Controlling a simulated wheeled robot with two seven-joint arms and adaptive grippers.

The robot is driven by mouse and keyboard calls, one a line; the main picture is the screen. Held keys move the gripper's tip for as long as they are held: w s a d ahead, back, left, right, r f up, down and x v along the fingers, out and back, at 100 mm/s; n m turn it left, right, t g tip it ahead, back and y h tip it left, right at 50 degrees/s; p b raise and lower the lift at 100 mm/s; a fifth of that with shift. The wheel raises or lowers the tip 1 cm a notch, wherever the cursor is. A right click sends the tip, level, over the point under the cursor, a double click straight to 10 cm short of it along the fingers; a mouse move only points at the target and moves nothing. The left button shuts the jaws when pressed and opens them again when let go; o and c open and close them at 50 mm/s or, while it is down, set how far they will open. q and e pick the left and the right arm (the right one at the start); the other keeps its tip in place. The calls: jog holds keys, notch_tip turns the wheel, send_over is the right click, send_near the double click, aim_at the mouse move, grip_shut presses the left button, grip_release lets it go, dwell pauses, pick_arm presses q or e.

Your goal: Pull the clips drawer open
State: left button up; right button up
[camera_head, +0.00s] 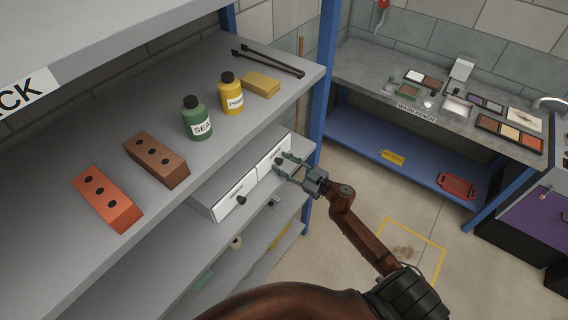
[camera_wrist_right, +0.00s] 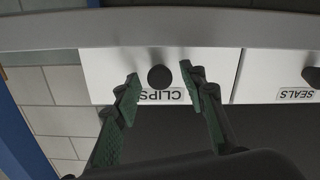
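The clips drawer is the right one of two white drawers under the upper shelf board; its front (camera_head: 269,157) is partly behind my right gripper. In the wrist view its front (camera_wrist_right: 100,77) reads CLIPS upside down and has a round black knob (camera_wrist_right: 160,77). The drawer looks shut, its front in line with the seals drawer (camera_wrist_right: 284,78). My right gripper (camera_head: 284,163) is open at the clips drawer; in the wrist view its green fingertips (camera_wrist_right: 160,75) stand on either side of the knob, with visible gaps. I cannot tell how deep they reach. My left gripper is out of view.
The seals drawer (camera_head: 235,199) is beside it. Above stand two bricks (camera_head: 108,198) (camera_head: 157,158), a green bottle (camera_head: 197,120), a yellow bottle (camera_head: 231,95) and a yellow block (camera_head: 261,84). A blue post (camera_head: 325,70) rises close right of the gripper. Floor in front is open.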

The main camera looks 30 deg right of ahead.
jog(key=shift+c, duration=0.4)
grip_shut()
dwell(0.4)
